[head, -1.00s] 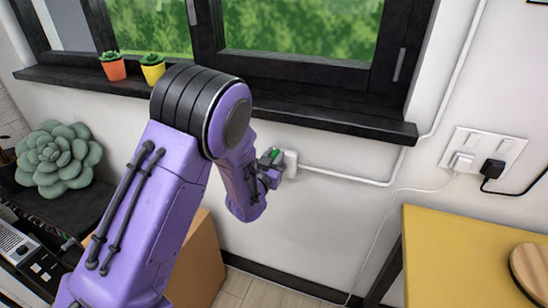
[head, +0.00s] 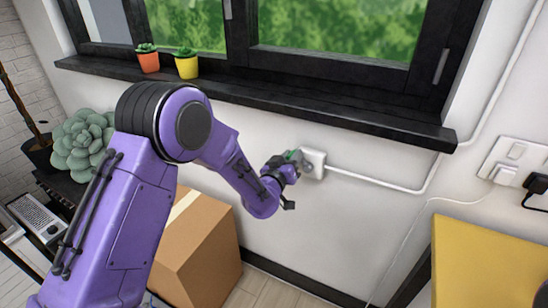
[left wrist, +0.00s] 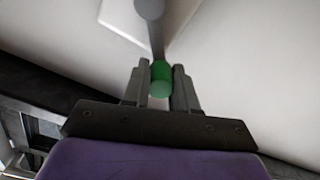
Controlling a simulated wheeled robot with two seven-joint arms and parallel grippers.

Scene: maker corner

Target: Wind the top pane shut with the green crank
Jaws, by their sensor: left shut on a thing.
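The green crank handle (head: 292,155) shows as a small green spot beside a white wall box (head: 314,163) below the window sill. My left gripper (head: 286,168) is at this handle, at the end of the purple arm. In the left wrist view the green grip (left wrist: 160,72) sits between the two dark fingers (left wrist: 160,88), which are shut on it. A grey crank arm (left wrist: 154,30) runs up from the grip. The dark-framed window (head: 340,28) is cut off by the top edge, so how far its top pane stands open cannot be seen. My right gripper is out of view.
A black sill (head: 270,97) juts out above the crank, with an orange pot (head: 148,63) and a yellow pot (head: 187,68) on it. A cardboard box (head: 205,250) stands below. A yellow table (head: 490,265) is at the right.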

